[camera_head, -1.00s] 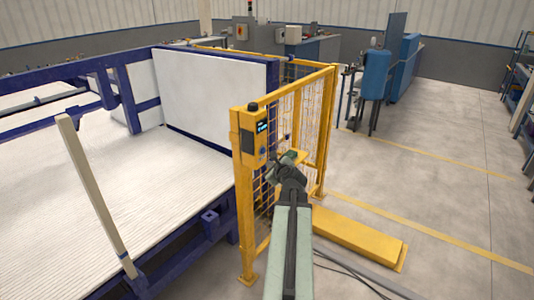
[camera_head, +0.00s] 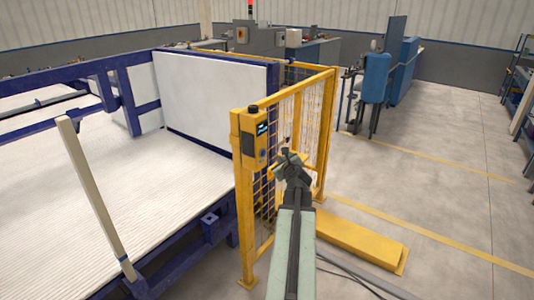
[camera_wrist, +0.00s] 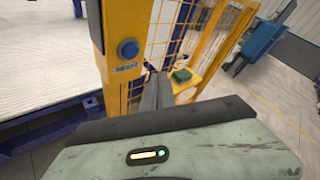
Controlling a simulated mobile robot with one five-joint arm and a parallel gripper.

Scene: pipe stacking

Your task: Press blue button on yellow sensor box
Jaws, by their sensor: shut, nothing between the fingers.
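The yellow sensor box (camera_head: 254,139) is mounted on a yellow post and has a small lit display at its top. Its blue button (camera_head: 262,155) is low on the front face; in the wrist view the round blue button (camera_wrist: 128,49) shows clearly above a dark label. My gripper (camera_head: 286,153) is shut and empty, just right of the box and apart from the button. In the wrist view my gripper's fingers (camera_wrist: 153,76) point forward, to the right of and below the button.
A yellow mesh guard fence (camera_head: 300,125) runs back from the post. A blue frame with a white ribbed bed (camera_head: 150,190) fills the left. A yellow floor beam (camera_head: 360,240) lies at right, with open floor beyond. A green item (camera_wrist: 182,75) sits on a yellow ledge.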

